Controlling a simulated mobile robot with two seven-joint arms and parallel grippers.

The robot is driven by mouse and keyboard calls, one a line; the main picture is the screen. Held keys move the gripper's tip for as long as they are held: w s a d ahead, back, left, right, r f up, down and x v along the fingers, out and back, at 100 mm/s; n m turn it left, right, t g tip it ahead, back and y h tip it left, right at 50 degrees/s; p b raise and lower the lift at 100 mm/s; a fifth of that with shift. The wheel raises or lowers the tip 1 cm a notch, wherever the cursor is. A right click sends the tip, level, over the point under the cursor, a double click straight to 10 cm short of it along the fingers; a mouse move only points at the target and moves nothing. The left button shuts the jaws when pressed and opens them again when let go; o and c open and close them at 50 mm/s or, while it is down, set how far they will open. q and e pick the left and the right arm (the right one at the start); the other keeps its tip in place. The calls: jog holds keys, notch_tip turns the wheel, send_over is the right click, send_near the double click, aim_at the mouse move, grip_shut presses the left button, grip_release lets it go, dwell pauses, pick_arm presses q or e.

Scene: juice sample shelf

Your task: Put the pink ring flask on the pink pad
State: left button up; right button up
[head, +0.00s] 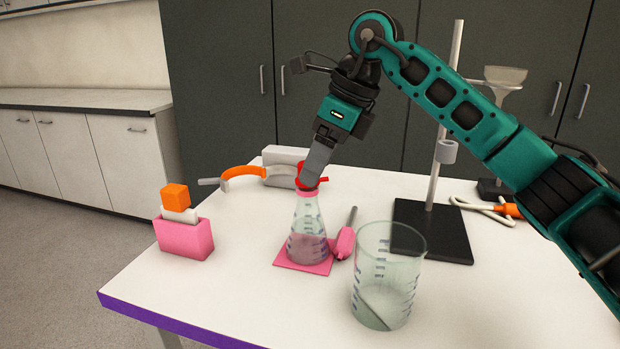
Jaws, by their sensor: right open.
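The flask (308,240) is a clear cone with pinkish contents and a pink ring at its neck. It stands upright on the pink pad (287,264), which shows around its base. My right gripper (311,180) is at the top of the flask, pointing down, with red at its fingertips by the flask's mouth. It is open; the fingers overlap in this view and hide part of the mouth. My left gripper is not in view.
A glass beaker (388,275) stands close at the right front, and a pink-handled tool (343,241) lies beside the flask. A pink block holder (184,238) is at left. A stand with a black base (432,230) is at right. The front left table is clear.

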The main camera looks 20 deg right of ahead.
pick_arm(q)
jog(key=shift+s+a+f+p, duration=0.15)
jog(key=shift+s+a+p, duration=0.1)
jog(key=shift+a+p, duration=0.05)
pick_arm(e)
jog(key=v, duration=0.6)
jog(key=shift+r, duration=0.25)
jog(key=shift+d, duration=0.15)
